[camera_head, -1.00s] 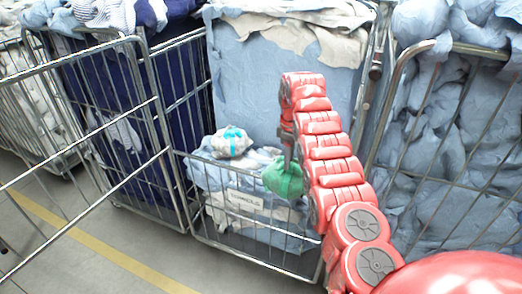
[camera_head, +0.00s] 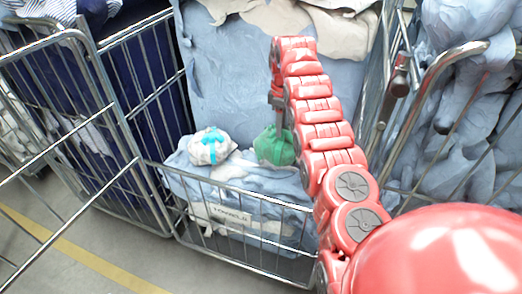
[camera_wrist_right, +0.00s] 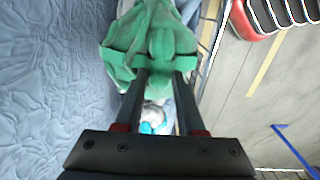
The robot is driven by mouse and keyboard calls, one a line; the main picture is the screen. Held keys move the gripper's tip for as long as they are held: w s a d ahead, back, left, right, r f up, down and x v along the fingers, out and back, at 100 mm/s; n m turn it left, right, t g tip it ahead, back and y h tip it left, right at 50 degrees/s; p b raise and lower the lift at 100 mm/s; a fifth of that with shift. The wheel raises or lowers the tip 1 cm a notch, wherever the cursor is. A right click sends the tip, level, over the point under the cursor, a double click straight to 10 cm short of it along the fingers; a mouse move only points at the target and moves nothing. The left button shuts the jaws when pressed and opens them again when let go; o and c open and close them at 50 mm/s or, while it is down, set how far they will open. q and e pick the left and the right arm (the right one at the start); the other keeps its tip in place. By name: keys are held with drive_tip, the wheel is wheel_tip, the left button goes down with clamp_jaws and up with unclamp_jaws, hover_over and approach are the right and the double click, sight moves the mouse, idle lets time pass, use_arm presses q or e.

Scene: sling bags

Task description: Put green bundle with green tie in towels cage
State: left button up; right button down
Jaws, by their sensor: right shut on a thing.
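The green bundle with its green tie (camera_head: 275,148) hangs from my right gripper (camera_head: 277,122), which is shut on it. In the right wrist view the green bundle (camera_wrist_right: 152,45) sits between the two dark fingertips (camera_wrist_right: 160,72). The towels cage (camera_head: 232,245) is the wire cage with a label on its low front. It holds light blue and white cloths. The bundle is over this cage's opening, close to the cloths; I cannot tell if it touches them. My left gripper is not in view.
A white bundle with a light blue tie (camera_head: 211,146) lies on the cloths, left of the green one. A dark blue-lined cage (camera_head: 130,90) stands left and a cage full of light blue cloth (camera_head: 455,130) stands right. A tall light blue cloth sheet (camera_head: 235,75) rises behind.

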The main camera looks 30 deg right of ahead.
sight(280, 140)
wheel_tip(280, 140, down, 6)
drive_tip(key=p, duration=0.2)
drive_tip(key=shift+f+p, duration=0.1)
drive_tip(key=shift+p, duration=0.25)
drive_tip(key=shift+f, duration=1.5)
drive_tip(key=c, duration=1)
unclamp_jaws()
drive_tip(key=shift+f, duration=0.1)
drive_tip(key=o, duration=0.5)
drive_tip(key=shift+s, duration=0.1)
drive_tip(key=shift+p, duration=0.3)
drive_tip(key=shift+r, duration=0.35)
wheel_tip(280, 140, up, 10)
drive_tip(key=b, duration=0.3)
drive_tip(key=shift+a+f, duration=0.1)
drive_tip(key=shift+f, duration=0.1)
drive_tip(key=shift+r, duration=0.95)
